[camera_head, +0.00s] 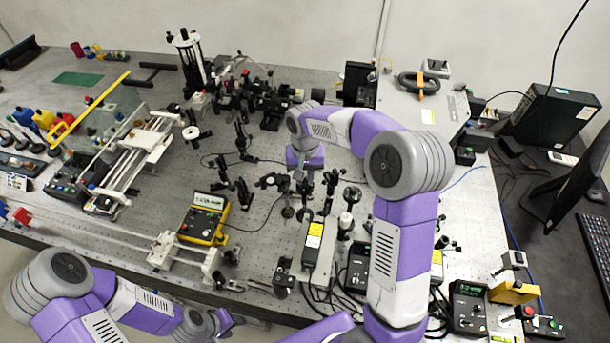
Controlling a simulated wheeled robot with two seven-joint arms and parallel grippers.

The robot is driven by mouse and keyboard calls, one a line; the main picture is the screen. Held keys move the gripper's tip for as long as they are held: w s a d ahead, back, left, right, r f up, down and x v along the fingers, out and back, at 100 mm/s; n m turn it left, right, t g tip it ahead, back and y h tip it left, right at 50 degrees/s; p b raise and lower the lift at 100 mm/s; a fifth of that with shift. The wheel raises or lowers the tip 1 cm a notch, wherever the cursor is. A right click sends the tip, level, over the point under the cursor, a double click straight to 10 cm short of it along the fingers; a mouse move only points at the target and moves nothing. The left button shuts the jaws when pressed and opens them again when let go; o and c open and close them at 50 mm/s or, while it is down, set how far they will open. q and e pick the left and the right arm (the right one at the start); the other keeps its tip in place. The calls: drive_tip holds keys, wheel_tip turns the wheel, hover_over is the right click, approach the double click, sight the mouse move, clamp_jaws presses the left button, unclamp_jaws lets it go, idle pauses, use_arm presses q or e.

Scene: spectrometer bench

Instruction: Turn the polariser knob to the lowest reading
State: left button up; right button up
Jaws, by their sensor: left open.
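Several small black optic mounts on posts stand in the middle of the bench, one of them a dark round mount (352,194). I cannot tell which one carries the polariser knob. A yellow meter (203,218) with a lit display stands left of them, its digits too small to read. My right gripper (304,184) points down among the mounts, largely hidden under its wrist; its jaws and any contact are unclear. My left gripper (224,322) is low at the bench's front edge, open, away from the meter and the mounts.
A white rail frame (140,150) with a yellow-edged clear panel stands at left. A long rail with white carriages (165,250) runs along the front. Black control boxes (468,308) and cables crowd the front right. A grey instrument case (425,105) stands behind my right arm.

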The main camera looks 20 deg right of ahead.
sight(305, 179)
clamp_jaws()
drive_tip(key=shift+n, duration=1.6)
drive_tip(key=o, duration=0.7)
unclamp_jaws()
wheel_tip(305, 179, up, 8)
drive_tip(key=shift+f+p, duration=0.15)
drive_tip(key=shift+p, duration=0.2)
drive_tip(key=shift+f, duration=0.1)
